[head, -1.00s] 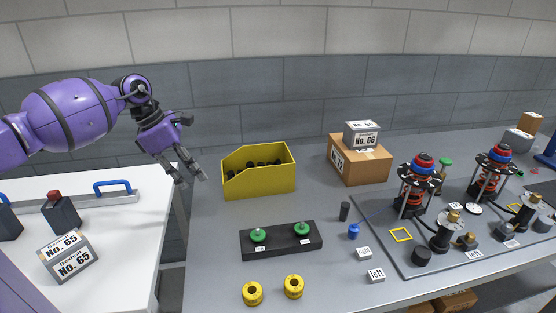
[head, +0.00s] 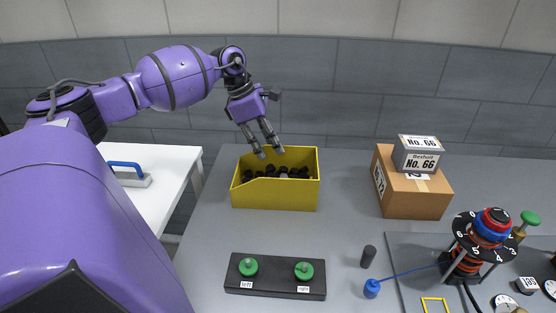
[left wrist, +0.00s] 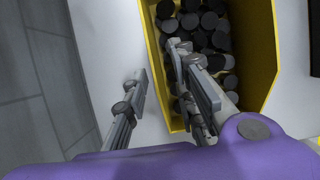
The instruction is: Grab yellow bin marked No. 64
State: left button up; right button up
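The yellow bin (head: 275,194) stands on the grey table, holding several black round pieces (head: 290,172). No number shows on its visible sides. My left gripper (head: 270,153) points down at the bin's rear edge, fingers apart and empty. In the left wrist view, the left gripper (left wrist: 160,74) has one finger outside the bin's yellow wall (left wrist: 151,45) and the other over the black pieces (left wrist: 205,40). The wall lies between them from above; I cannot tell whether the fingertips are below the rim. My right gripper is not in view.
A cardboard box (head: 415,198) with a grey No. 66 box (head: 417,155) on top stands right of the bin. A black block (head: 275,277) with green knobs lies in front. A white table (head: 150,205) is at the left. The table between bin and cardboard box is clear.

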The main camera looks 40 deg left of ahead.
aim_at(278, 167)
pick_arm(q)
jog(key=f, duration=0.1)
jog(key=w+d+f, duration=0.1)
jog(key=w+f, duration=0.1)
jog(key=shift+d+f, duration=0.3)
jog(key=shift+f, duration=0.1)
grip_shut()
jog(key=shift+w+r, duration=0.1)
